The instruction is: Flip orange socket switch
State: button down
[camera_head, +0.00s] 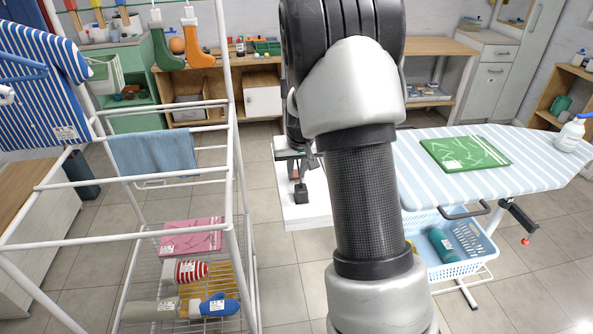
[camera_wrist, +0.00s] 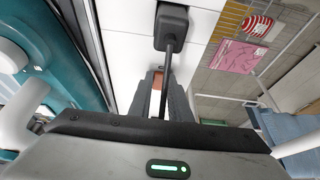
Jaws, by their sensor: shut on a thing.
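An orange-brown patch, likely the socket switch (camera_wrist: 154,76), shows at my fingertips in the wrist view, partly covered by them. A small reddish spot also shows by the gripper in the head view (camera_head: 293,173). A dark block (camera_wrist: 172,24) with a thin dark stem (camera_wrist: 169,62) lies on the white surface (camera_wrist: 133,40). The stem runs back between my fingers. The block also shows below my gripper in the head view (camera_head: 301,195). My gripper (camera_wrist: 161,92) is closed around the stem, low over the white surface; the exact contact is hard to see.
A striped ironing board (camera_head: 440,187) with a green cloth (camera_head: 466,152) is right, over a blue basket (camera_head: 462,258). A teal object (camera_wrist: 75,85) is close beside my gripper.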

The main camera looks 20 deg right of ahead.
jog(key=shift+w+r+g+p, duration=0.15)
jog(key=shift+r+g+p, duration=0.25)
jog(key=shift+p, duration=0.75)
jog(key=shift+w+r+g+p, duration=0.1)
jog(key=shift+r+g+p, duration=0.15)
jog(key=shift+p, duration=0.65)
jog(key=shift+w+d+f+g+y+p, duration=0.15)
jog(key=shift+w+g+y+p, duration=0.15)
jog(key=shift+g+p, duration=0.65)
jog(key=shift+f+p, duration=0.25)
jog(key=shift+p, duration=0.3)
jog(key=c, duration=1.6)
grip_release()
jog(key=shift+c, duration=0.2)
notch_tip(320, 180, up, 18)
jog(key=s, duration=0.1)
jog(key=shift+f+p, duration=0.25)
jog(key=shift+p, duration=0.05)
